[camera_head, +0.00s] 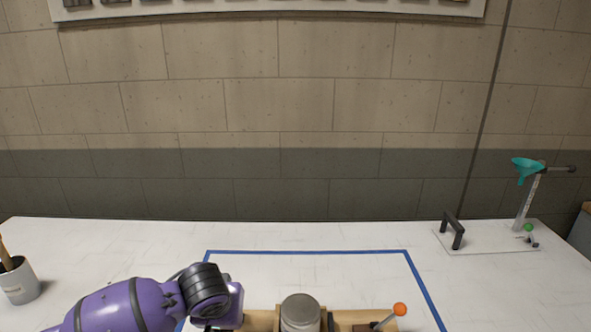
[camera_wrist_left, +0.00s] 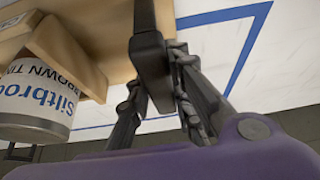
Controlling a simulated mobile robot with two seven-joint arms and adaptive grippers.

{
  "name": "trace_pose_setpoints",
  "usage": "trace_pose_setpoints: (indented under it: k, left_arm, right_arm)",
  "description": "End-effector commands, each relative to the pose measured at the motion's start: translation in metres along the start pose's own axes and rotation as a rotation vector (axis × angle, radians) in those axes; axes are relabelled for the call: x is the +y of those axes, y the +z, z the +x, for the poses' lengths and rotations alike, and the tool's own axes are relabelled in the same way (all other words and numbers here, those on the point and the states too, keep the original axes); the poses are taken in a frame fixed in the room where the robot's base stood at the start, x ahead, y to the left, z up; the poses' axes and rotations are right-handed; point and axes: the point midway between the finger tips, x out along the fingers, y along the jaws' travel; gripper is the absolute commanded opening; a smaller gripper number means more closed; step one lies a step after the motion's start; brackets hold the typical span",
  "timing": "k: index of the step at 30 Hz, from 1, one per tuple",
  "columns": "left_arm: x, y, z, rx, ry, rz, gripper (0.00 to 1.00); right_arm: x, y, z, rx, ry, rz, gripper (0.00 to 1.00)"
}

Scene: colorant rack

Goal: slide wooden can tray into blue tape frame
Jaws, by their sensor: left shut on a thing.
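The wooden can tray (camera_head: 262,320) is at the bottom of the head view, cut off by the picture edge. A grey-lidded can (camera_head: 300,310) stands in it. The tray (camera_wrist_left: 98,40) and the can with its "Siltbro..." label (camera_wrist_left: 38,98) also show in the left wrist view. The blue tape frame (camera_head: 310,252) lies on the table; its far and right sides show around the tray. My left gripper (camera_wrist_left: 158,82) is shut on the dark handle (camera_wrist_left: 148,45) at the tray's left end. In the head view its fingers are hidden. My right gripper is not in view.
An orange-knobbed lever (camera_head: 400,309) rises at the tray's right end. A cup (camera_head: 20,282) stands at the far left. A board with a black handle (camera_head: 453,230) and a stand with a teal funnel (camera_head: 527,168) are at the back right. Bare table lies beyond the tray.

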Motion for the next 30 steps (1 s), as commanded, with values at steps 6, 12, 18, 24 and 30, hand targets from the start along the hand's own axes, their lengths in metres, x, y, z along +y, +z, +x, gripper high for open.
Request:
trace_pose_setpoints:
  k: [6, 12, 18, 24, 30]
  left_arm:
    - [0.000, -0.002, -0.001, 0.004, 0.000, -0.002, 0.00]
    - [0.000, -0.009, 0.003, 0.004, 0.000, -0.004, 0.00]
    - [0.000, -0.019, 0.007, 0.005, 0.000, -0.003, 0.00]
    - [0.000, -0.028, 0.012, 0.004, 0.000, -0.002, 0.00]
    - [0.001, -0.037, 0.016, 0.005, 0.001, -0.003, 0.00]
  right_arm:
    - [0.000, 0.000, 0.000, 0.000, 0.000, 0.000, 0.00]
    - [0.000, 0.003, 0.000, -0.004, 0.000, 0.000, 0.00]
    - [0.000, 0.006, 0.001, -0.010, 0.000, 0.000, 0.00]
    - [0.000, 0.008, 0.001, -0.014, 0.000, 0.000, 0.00]
    - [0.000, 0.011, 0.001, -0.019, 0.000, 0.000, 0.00]
